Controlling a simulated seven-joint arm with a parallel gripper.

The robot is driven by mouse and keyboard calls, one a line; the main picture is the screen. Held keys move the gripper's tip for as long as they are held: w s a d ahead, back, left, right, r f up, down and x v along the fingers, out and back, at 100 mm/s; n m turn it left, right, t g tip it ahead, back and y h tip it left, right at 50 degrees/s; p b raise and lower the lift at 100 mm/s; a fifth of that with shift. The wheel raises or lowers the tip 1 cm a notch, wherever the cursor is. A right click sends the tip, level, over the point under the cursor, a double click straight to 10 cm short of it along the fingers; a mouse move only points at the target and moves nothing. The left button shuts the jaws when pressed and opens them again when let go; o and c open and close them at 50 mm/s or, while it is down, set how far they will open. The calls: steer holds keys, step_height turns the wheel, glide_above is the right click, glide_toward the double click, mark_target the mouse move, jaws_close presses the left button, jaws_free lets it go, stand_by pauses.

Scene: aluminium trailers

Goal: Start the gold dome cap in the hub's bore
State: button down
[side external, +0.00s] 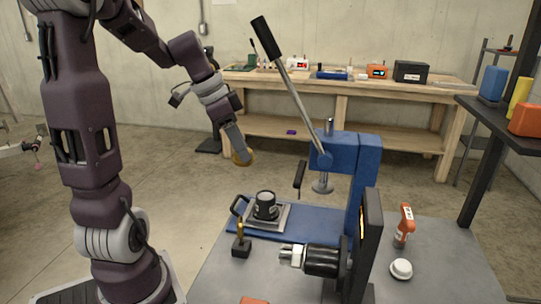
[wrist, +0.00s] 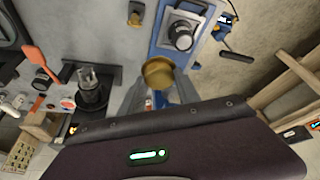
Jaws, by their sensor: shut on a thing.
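The gold dome cap (side external: 246,158) is held at the tip of my gripper (side external: 240,155), high above the bench and left of the press. In the wrist view the cap (wrist: 158,73) sits between the two grey fingers, which are shut on it. A black round part with a pale top ring, seemingly the hub (side external: 265,206), stands upright on a square grey plate on the blue press base; it also shows in the wrist view (wrist: 182,38). The cap is above and apart from it. I cannot see into the bore.
The blue press (side external: 365,165) has a long lever and a ram to the right of the hub. A black block with a gold upright (side external: 241,243) stands in front. A black and silver spindle part (side external: 320,261) is mounted at front right. An orange bottle (side external: 404,225) stands farther right.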

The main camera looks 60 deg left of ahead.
steer(key=shift+s+a+r+m, duration=0.1)
steer(key=shift+s+a+m, duration=0.3)
steer(key=shift+a, duration=0.3)
steer(key=shift+w+a+m+h, duration=0.15)
steer(key=shift+a+m+h, duration=0.15)
steer(key=w+a+f+m+g+h, duration=0.2)
steer(key=w+a+f+m+g, duration=0.1)
steer(key=w+f+m, duration=0.5)
steer(key=w+m+g, duration=0.1)
steer(key=w+m, duration=0.1)
steer(key=m, duration=0.1)
steer(key=shift+a+f+m+h, duration=0.2)
steer(key=shift+m+h, duration=0.1)
steer(key=shift+m, duration=0.1)
steer(key=shift+f, duration=2.85)
steer(key=shift+f, duration=1.15)
steer(key=c, duration=0.8)
jaws_free()
